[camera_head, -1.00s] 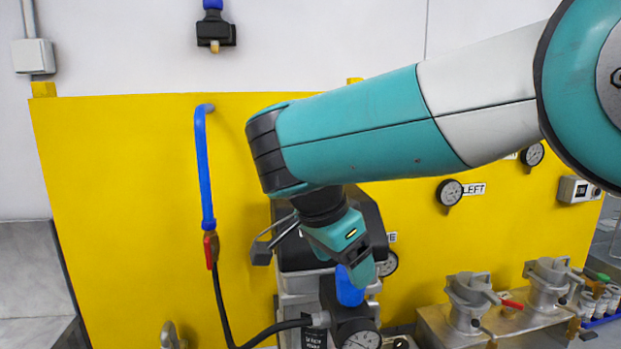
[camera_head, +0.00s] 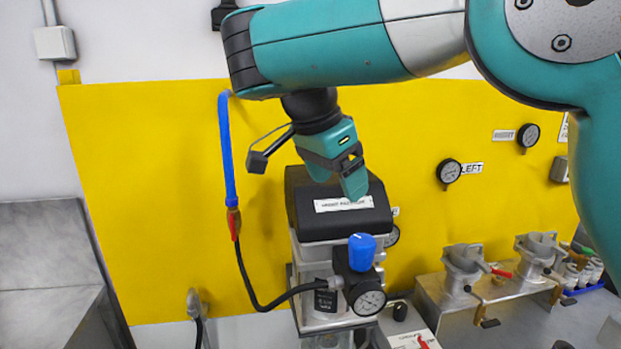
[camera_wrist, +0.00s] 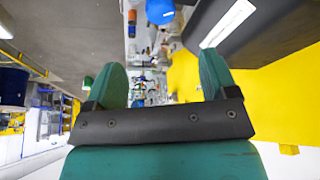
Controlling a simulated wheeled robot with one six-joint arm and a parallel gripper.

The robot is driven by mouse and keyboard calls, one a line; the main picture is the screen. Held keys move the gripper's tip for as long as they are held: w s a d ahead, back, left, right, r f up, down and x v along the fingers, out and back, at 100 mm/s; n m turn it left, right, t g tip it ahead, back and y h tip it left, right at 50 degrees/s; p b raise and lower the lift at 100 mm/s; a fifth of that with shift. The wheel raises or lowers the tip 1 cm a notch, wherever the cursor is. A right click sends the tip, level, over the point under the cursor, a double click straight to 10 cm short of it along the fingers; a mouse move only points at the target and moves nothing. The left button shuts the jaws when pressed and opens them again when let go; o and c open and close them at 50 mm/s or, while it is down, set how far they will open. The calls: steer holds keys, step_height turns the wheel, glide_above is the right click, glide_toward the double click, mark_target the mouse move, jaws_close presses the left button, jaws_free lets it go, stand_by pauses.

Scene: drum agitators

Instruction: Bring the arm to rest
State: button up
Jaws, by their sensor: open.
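My arm reaches in from the right in the head view and bends down to my gripper (camera_head: 340,192). The gripper is open and empty, above and in front of the black-topped machine head (camera_head: 345,222) with a white label. A blue knob (camera_head: 362,252) and a round gauge (camera_head: 370,301) sit below the gripper, apart from it. In the wrist view my gripper (camera_wrist: 162,85) shows two teal fingers spread apart with nothing between them. The blue knob shows at the top of the wrist view (camera_wrist: 160,11).
A yellow panel (camera_head: 150,200) stands behind. A blue pipe (camera_head: 227,150) with a red-handled valve (camera_head: 234,223) and black hose runs left of the machine. Metal clamps (camera_head: 465,270) stand on a steel bench at right. Free air lies left of the gripper.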

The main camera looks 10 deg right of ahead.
stand_by(0.3)
steer(key=s+d+f+n+y+b, duration=0.2)
steer(key=s+d+f+n+b, duration=0.15)
steer(key=f+n+b, duration=0.35)
steer(key=s+d+f+n+y+b, duration=0.1)
steer(key=s+d+f+n+b, duration=0.35)
steer(key=f, duration=0.55)
steer(key=s+a+f+n+g+y+b, duration=0.1)
steer(key=s+f+n+b, duration=0.3)
steer(key=s, duration=0.4)
steer(key=s+a+f+n+g+y+b, duration=0.1)
steer(key=s+a+f+n+y+b, duration=0.2)
steer(key=s+f, duration=0.4)
steer(key=shift+s+a+f+n+y+b, duration=0.25)
steer(key=shift+s+n+y+b, duration=0.3)
steer(key=shift+n+y, duration=0.25)
steer(key=shift+d, duration=0.1)
